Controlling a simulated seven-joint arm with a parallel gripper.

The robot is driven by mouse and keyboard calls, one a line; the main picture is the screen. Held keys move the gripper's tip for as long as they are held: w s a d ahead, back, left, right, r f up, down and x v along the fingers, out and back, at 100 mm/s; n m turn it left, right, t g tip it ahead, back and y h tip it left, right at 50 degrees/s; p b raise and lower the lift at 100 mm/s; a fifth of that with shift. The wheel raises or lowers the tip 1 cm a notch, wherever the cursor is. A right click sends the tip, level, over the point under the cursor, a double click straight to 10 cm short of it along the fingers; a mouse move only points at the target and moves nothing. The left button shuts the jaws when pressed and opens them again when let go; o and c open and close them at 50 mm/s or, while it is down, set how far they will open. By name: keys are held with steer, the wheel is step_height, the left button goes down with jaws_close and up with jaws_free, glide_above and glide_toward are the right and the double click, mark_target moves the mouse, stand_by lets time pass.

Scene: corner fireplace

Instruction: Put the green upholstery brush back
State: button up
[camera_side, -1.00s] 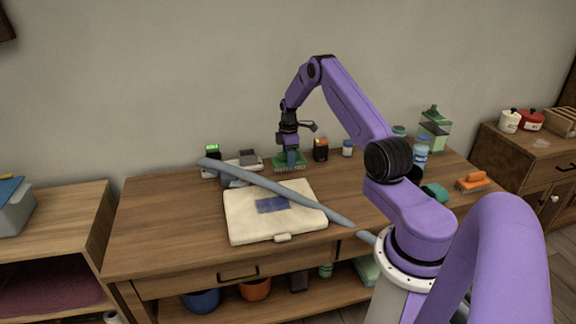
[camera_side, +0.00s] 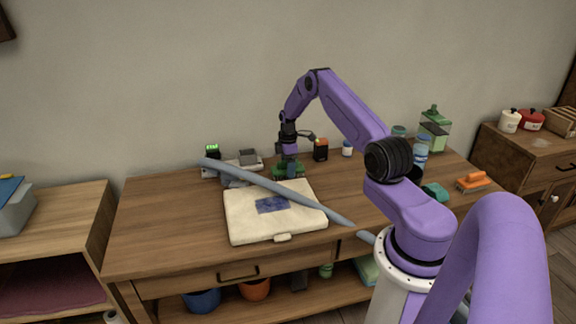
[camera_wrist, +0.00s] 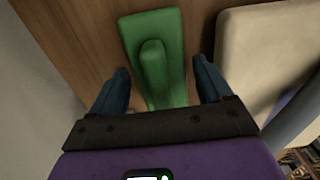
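The green upholstery brush (camera_side: 279,173) is at the wooden table, just behind the cream pad with a blue patch. In the wrist view the brush (camera_wrist: 155,65) shows from above, with its raised handle between my fingers. My gripper (camera_side: 290,168) is low over the brush, pointing down. In the wrist view my gripper (camera_wrist: 162,88) is open, with a blue finger on each side of the handle and gaps between. The bristles are mostly hidden.
The cream pad (camera_side: 300,222) lies in front, with a long grey-blue tube (camera_side: 270,184) across it. A dark box (camera_side: 320,150) and a small jar (camera_side: 347,148) stand right. The table's left part is clear.

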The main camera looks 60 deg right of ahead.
steer(key=shift+r, duration=0.15)
step_height(320, 180, up, 12)
steer(key=w+a+r+n, duration=0.1)
steer(key=a+r, duration=0.2)
steer(key=a, duration=0.6)
steer(key=w+a+r, duration=0.1)
steer(key=a+r, duration=0.3)
steer(key=a, duration=0.4)
steer(key=s+a+r, duration=0.2)
steer(key=s+a, duration=0.1)
steer(key=a, duration=0.5)
steer(key=s+a+r, duration=0.3)
steer(key=s+a, duration=0.1)
steer(key=a, duration=0.5)
steer(key=s+a+r+n, duration=0.2)
steer(key=s+a, duration=0.6)
steer(key=s, duration=2.1)
steer(key=shift+d+n, duration=0.3)
